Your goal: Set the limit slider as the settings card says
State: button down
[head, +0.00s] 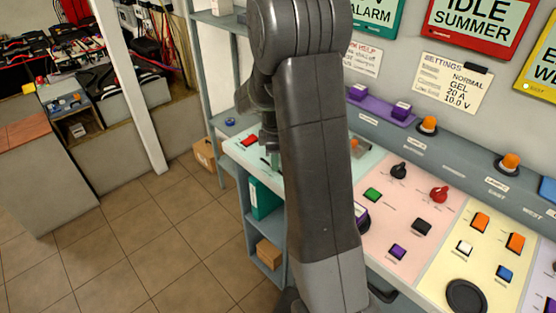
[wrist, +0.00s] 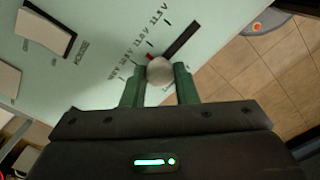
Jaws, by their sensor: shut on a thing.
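The settings card (head: 455,82) hangs on the wall in the head view and reads NORMAL, GEL, 20 A, 10.0 V. In the wrist view, the limit slider's pale round knob (wrist: 159,71) sits between the two green fingers of my gripper (wrist: 159,82), which is shut on it. A small red mark (wrist: 150,57) shows beside the knob. The dark slot (wrist: 182,38) runs from the knob towards the upper right, along a printed scale (wrist: 150,42). In the head view my arm hides the slider.
The pale green panel (wrist: 100,20) carries other pale controls at the left of the wrist view. In the head view, a black knob (head: 398,171), a red knob (head: 439,194) and several coloured buttons are on the console right of my arm. Tiled floor (head: 130,220) lies open at left.

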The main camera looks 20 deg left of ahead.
jog(key=a, duration=0.1)
jog(key=w+a, duration=0.1)
jog(key=a, duration=0.1)
jog(key=w+a, duration=0.1)
jog(key=a, duration=0.1)
jog(key=shift+r, duration=0.1)
jog(key=c, duration=1.1)
grip_release()
notch_tip(320, 180, up, 14)
jog(key=shift+f, duration=0.15)
jog(key=shift+f, duration=0.1)
